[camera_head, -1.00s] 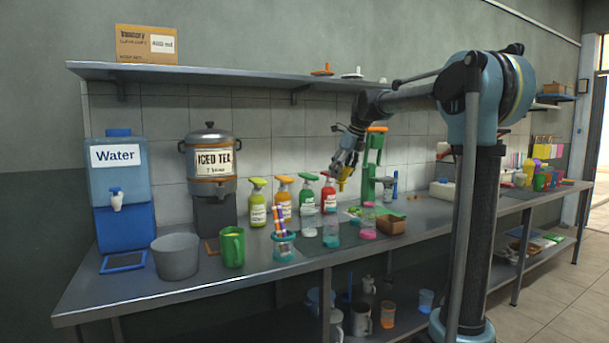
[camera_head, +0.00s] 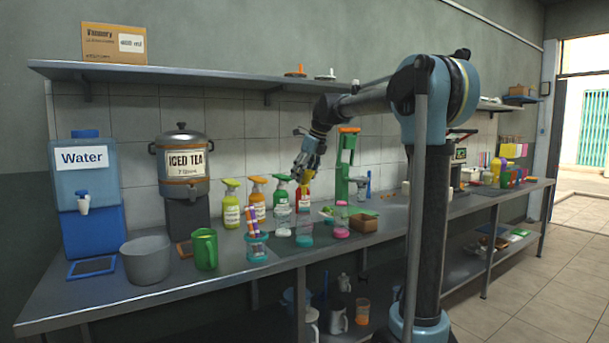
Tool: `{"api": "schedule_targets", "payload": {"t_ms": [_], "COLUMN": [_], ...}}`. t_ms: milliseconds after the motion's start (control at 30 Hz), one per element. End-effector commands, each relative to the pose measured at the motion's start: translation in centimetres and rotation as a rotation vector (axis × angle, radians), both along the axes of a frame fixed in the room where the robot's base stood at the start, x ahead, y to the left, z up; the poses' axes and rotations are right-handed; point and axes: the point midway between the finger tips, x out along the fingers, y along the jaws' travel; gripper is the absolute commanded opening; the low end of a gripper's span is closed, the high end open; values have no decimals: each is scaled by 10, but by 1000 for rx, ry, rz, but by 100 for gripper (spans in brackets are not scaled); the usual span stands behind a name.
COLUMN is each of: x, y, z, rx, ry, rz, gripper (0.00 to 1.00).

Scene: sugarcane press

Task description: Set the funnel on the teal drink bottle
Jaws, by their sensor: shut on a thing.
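My gripper (camera_head: 307,171) is shut on a small yellow funnel (camera_head: 309,178), held in the air above the counter. The funnel is partly hidden by the fingers, and its tilt is hard to tell. The teal drink bottle (camera_head: 304,239) is clear with a teal bottom and stands upright on the counter. It appears below the funnel in the picture, apart from it. A similar bottle with a pink bottom (camera_head: 341,231) stands to its right, and a clear bottle (camera_head: 282,225) to its left.
Several spray bottles, including a red one (camera_head: 302,198), stand behind. A green press (camera_head: 342,172) and brown box (camera_head: 363,223) are to the right. A cup with colourful straws (camera_head: 257,247) and green mug (camera_head: 205,249) are to the left. A shelf (camera_head: 200,76) runs above.

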Motion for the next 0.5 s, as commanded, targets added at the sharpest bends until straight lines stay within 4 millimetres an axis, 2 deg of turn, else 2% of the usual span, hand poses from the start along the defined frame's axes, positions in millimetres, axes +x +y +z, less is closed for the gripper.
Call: {"api": "schedule_targets", "payload": {"t_ms": [500], "x": [0], "y": [0], "z": [-33], "rx": [0], "ry": [0], "rz": [0], "gripper": [46]}}
